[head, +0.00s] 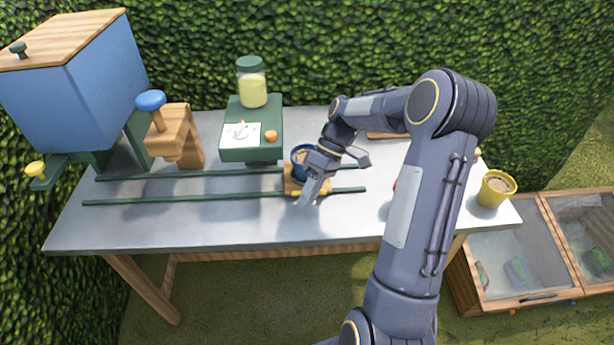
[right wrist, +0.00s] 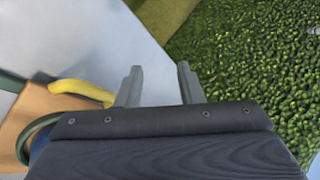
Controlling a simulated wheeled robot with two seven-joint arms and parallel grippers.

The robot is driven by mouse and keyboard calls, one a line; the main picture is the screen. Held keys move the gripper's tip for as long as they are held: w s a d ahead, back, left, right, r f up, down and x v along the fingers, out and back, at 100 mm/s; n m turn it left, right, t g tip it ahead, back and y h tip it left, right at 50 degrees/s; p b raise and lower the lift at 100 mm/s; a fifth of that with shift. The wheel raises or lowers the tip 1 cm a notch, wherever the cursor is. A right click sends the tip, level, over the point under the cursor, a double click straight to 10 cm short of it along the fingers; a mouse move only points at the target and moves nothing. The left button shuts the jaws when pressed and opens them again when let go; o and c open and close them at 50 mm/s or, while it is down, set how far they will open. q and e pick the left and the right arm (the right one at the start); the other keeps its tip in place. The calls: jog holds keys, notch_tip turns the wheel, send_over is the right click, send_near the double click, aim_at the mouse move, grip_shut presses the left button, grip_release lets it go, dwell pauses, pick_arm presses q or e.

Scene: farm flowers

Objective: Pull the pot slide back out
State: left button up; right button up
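The pot slide (head: 292,188) is a small wooden block on two green rails (head: 210,196), toward their right end. A blue pot (head: 297,158) with soil stands on it, partly hidden by my right gripper. My right gripper (head: 309,194) points down at the slide's front. In the right wrist view its two fingers (right wrist: 158,85) are apart with nothing between them. The slide's yellow handle (right wrist: 82,90) lies just left of the fingers, outside the gap, beside the wooden slide (right wrist: 35,108). Contact cannot be told. My left gripper is not in view.
Left on the table (head: 230,225) are a blue hopper (head: 85,85), a wooden stand with a blue knob (head: 150,100), and a green box (head: 250,145) bearing a jar. A yellow pot (head: 493,190) stands at the right end. The table's front strip is clear.

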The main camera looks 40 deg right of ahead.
jog(key=w+d+r+n+h+p, duration=0.1)
jog(key=w+d+r+n+h, duration=0.2)
jog(key=w+r+n+h, duration=0.3)
jog(key=shift+n+h, duration=0.3)
jog(key=shift+n, duration=0.2)
jog(key=x, duration=0.8)
jog(key=shift+w+d+f+p, duration=0.1)
jog(key=shift+w+f+p, duration=0.1)
jog(key=shift+f+p, duration=0.1)
grip_shut()
